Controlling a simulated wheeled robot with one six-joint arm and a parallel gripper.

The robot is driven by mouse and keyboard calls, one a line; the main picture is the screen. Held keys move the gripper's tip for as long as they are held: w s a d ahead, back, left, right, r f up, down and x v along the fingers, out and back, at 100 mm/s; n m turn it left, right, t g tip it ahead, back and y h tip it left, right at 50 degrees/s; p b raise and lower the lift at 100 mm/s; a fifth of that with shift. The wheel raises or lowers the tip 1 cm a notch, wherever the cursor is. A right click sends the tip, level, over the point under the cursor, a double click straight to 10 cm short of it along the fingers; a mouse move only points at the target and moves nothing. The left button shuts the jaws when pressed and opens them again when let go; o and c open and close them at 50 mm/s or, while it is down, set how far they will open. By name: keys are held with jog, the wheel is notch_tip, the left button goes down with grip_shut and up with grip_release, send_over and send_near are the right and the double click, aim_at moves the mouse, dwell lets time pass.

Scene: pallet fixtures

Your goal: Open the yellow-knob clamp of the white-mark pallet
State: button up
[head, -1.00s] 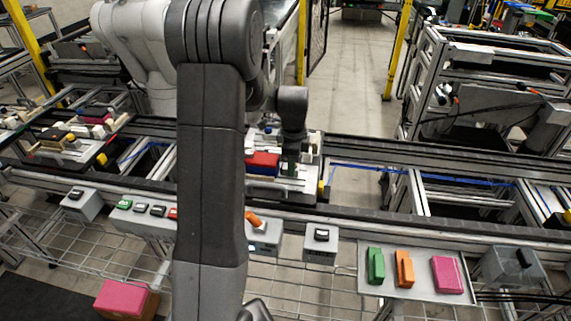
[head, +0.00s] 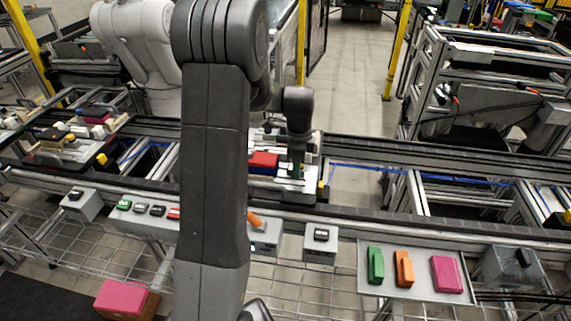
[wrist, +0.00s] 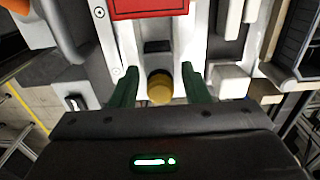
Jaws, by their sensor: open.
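The yellow knob (wrist: 159,88) of a clamp shows in the wrist view, round and seen from above. My gripper (wrist: 159,73) is open, with one green finger on each side of the knob and a gap on both sides. The fingers look not to touch it. A red block (wrist: 150,8) sits on the pallet just beyond the knob; it also shows in the head view (head: 263,160). The pallet (head: 300,186) stands on the conveyor under my gripper (head: 294,172).
Another pallet (head: 62,148) with parts stands at the left on the conveyor. In front are button boxes (head: 321,242) and a tray (head: 375,289) with green, orange and pink blocks. White pieces (wrist: 233,82) lie right of the knob in the wrist view.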

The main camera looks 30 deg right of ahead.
jog(key=shift+r+p, duration=2.75)
jog(key=shift+r, duration=1.3)
